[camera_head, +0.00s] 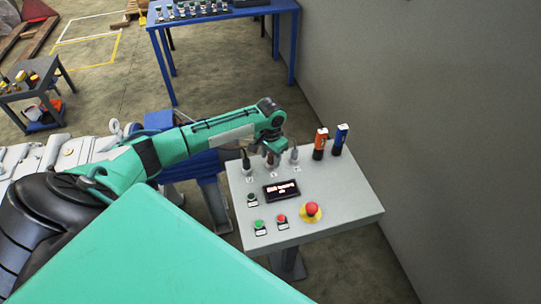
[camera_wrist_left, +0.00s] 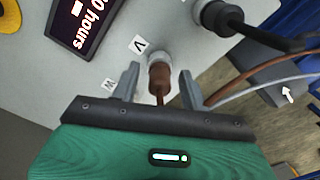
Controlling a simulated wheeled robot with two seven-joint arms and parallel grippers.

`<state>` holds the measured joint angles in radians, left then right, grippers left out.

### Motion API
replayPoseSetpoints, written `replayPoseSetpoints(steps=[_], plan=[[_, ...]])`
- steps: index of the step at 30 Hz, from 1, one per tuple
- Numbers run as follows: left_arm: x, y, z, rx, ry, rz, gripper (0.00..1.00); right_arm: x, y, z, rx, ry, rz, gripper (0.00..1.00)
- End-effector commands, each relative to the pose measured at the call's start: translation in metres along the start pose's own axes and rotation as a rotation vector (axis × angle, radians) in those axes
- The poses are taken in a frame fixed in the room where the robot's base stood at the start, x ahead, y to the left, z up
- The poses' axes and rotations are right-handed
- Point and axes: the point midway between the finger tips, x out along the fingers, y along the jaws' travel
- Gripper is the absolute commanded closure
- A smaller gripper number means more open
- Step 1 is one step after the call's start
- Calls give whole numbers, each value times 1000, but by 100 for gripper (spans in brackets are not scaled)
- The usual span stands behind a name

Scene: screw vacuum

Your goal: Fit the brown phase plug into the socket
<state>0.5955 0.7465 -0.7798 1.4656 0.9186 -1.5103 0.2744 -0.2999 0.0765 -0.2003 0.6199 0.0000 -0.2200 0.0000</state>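The brown phase plug (camera_wrist_left: 159,79) points into the round pale socket (camera_wrist_left: 160,57) beside the V label, its front end at the socket's ring. Its brown wire runs back under my gripper. How deep it sits I cannot tell. My left gripper (camera_wrist_left: 160,87) has one finger on each side of the plug, with a visible gap on both sides. In the head view my left gripper (camera_head: 270,148) is over the row of sockets at the back of the grey panel (camera_head: 340,205), and it partly hides the plug. My right gripper is not in view.
A black plug (camera_wrist_left: 220,18) sits in the neighbouring socket with its cable trailing right. A grey plug (camera_head: 294,155) stands on the other side. An orange device (camera_head: 320,144) and a blue device (camera_head: 339,139) stand farther right. A display (camera_head: 282,191) and an emergency button (camera_head: 312,209) are in front.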

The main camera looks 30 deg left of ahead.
Motion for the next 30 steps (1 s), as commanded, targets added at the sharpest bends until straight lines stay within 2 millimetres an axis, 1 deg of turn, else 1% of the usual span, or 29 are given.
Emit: replayPoseSetpoints(steps=[7,11,14,21,24,27,30], plan=[[-2,0,0,0,1,0,55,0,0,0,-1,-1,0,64],[-14,-1,-1,-1,3,0,55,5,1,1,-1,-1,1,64],[-32,0,-1,0,5,-1,55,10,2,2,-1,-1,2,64],[-84,0,-2,0,5,0,55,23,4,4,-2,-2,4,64],[-101,0,-1,0,4,0,55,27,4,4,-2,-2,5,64],[-113,0,-1,0,2,1,55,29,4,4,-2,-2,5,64],[-120,0,0,-1,1,0,55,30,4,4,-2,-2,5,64]])
